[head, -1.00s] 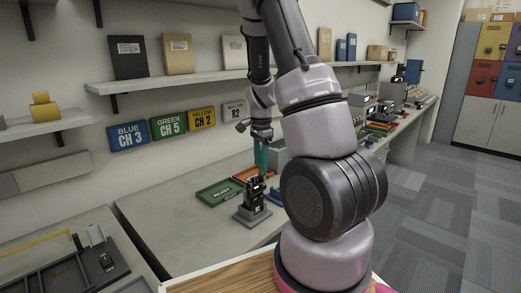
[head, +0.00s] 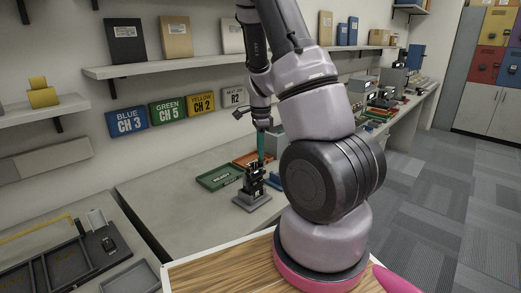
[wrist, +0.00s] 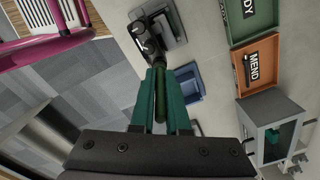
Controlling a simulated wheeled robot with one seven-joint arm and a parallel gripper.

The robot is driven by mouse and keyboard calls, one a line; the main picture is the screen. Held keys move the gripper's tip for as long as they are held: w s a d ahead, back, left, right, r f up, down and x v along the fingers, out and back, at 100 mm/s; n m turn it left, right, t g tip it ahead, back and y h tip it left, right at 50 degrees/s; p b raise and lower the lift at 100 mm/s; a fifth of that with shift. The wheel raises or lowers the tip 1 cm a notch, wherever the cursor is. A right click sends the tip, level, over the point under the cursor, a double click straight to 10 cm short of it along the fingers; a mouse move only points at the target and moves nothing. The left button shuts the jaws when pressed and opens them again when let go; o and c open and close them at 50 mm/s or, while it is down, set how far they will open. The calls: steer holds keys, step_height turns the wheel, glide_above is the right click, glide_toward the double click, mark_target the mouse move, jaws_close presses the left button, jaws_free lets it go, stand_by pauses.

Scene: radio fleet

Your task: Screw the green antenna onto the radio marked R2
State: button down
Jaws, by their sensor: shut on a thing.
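A black radio (head: 255,182) stands upright in a grey stand (head: 247,204) on the bench; its marking is too small to read. The radio (wrist: 146,38) and its stand (wrist: 176,28) also show at the top of the wrist view. My gripper (head: 261,158) points down just above the radio. In the wrist view its teal fingers (wrist: 161,72) are shut on a dark green antenna (wrist: 160,98). The antenna's far end points at the radio's top; I cannot tell whether they touch.
A green READY tray (head: 219,177) and an orange MEND tray (wrist: 257,66) lie beside the stand. A blue tray (wrist: 188,82) and a grey box (wrist: 270,125) are close by. Wall signs include one reading R2 (head: 234,97). The bench's left part is clear.

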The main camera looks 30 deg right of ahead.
steer(key=shift+m, duration=0.7)
steer(key=m, duration=0.4)
steer(key=shift+m, duration=0.3)
steer(key=m, duration=0.4)
steer(key=shift+w+m, duration=0.1)
steer(key=shift+m, duration=0.2)
steer(key=c, duration=0.8)
jaws_free()
steer(key=shift+c, duration=0.2)
